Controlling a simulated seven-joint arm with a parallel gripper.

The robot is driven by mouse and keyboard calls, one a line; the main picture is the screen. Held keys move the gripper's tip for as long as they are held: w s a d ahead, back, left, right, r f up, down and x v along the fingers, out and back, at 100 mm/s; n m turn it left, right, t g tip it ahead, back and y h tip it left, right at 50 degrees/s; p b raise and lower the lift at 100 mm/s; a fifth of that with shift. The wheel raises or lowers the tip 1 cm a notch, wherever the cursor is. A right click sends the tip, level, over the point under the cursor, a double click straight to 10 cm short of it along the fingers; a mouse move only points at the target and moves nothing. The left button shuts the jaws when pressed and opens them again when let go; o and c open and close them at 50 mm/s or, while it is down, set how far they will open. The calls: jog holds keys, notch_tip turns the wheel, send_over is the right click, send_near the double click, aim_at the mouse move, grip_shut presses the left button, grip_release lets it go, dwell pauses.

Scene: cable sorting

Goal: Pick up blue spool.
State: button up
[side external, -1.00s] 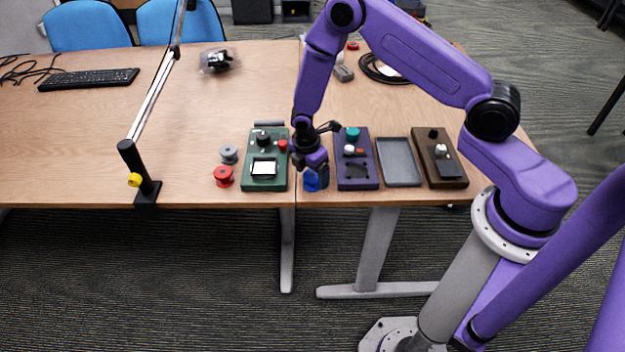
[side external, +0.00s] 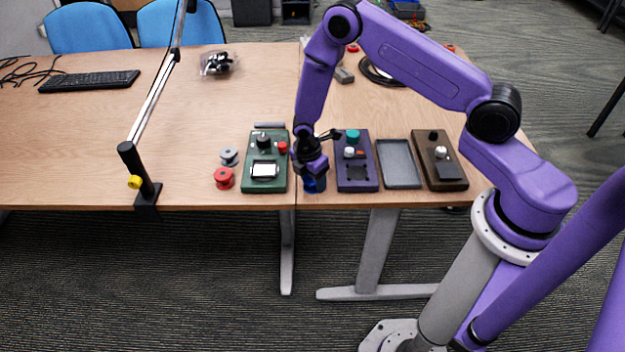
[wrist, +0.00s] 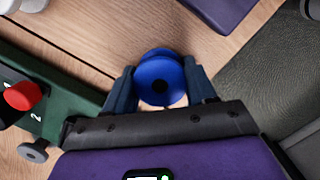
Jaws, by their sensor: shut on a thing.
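The blue spool (wrist: 160,78) is between the two fingers of my gripper (wrist: 162,88) in the wrist view, with a finger against each side. In the side view, my gripper (side external: 312,172) points down at the front edge of the table. The blue spool (side external: 315,185) shows just below it there, mostly covered by the fingers. My gripper is shut on the spool. I cannot tell whether the spool still touches the table.
A green box (side external: 265,180) with a red button stands left of my gripper and a purple box (side external: 356,178) right of it. A red spool (side external: 224,178) and a grey spool (side external: 229,156) sit further left. A grey tray (side external: 400,177) and a brown box (side external: 451,180) are further right.

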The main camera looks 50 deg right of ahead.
jog(key=shift+r, duration=0.15)
jog(key=shift+r, duration=0.2)
jog(key=r, duration=0.3)
jog(key=shift+s, duration=0.25)
jog(key=s+d+r, duration=0.1)
jog(key=s+r, duration=0.8)
jog(key=s, duration=0.4)
jog(key=shift+s, duration=0.25)
jog(key=shift+r, duration=0.1)
jog(key=w+a+f+n, duration=0.1)
jog(key=w+a, duration=0.3)
jog(key=w, duration=0.9)
jog(key=w+a+f+n, duration=0.1)
jog(key=w+a+n, duration=0.2)
jog(key=w, duration=1)
jog(key=shift+a+f+n+t, duration=0.3)
jog(key=shift+a, duration=0.25)
